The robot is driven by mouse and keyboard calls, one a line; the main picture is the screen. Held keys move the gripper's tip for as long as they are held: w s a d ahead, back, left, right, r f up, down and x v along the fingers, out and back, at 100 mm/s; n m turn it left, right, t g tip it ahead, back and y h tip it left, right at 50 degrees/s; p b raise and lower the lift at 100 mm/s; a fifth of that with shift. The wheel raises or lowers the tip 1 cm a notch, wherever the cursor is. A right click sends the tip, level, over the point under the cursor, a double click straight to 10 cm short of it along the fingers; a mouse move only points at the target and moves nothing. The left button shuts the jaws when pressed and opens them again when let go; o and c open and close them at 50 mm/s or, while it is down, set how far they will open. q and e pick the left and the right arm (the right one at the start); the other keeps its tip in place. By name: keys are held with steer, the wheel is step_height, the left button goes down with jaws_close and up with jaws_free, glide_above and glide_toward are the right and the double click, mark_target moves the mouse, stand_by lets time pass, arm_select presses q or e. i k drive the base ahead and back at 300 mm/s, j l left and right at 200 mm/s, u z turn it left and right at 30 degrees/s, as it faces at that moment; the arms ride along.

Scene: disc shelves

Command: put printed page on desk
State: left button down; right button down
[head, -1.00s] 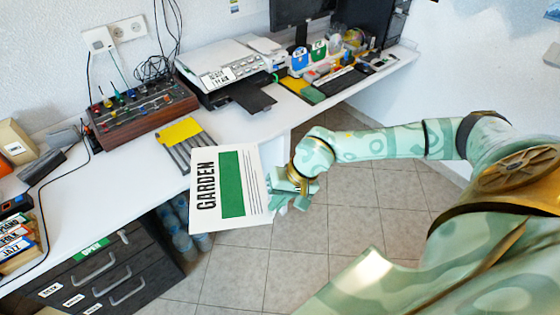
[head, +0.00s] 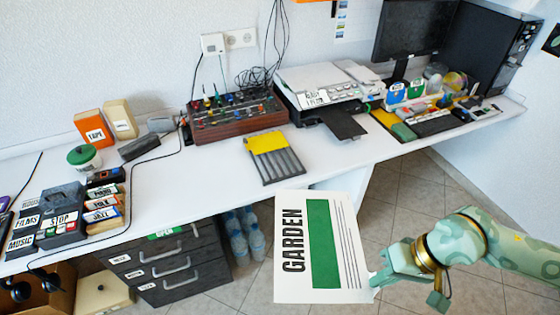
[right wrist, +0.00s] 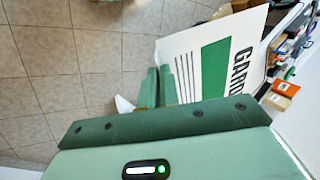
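The printed page (head: 335,240) is white with a green block and the word GARDEN along its left side. My right gripper (head: 376,279) is shut on the page's lower right edge and holds it in front of the desk's front edge, over the floor. The right wrist view shows the page (right wrist: 245,40) beyond the gripper fingers (right wrist: 158,88). The white desk (head: 205,180) runs along the wall. My left gripper is not in view.
A yellow-topped grey striped item (head: 273,157) lies on the desk behind the page. A rack of tools (head: 235,118), a printer (head: 320,90) and a keyboard (head: 435,123) stand farther back. Dark drawers (head: 165,265) are under the desk at left. Bare desk lies left of the striped item.

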mark_target(190, 180)
steer(key=i+j+z, duration=0.1)
steer(key=j+z, duration=0.15)
steer(key=j, duration=1)
steer(key=j+z, duration=0.3)
steer(key=j, duration=0.95)
steer(key=k+j, duration=0.1)
steer(key=j, duration=0.85)
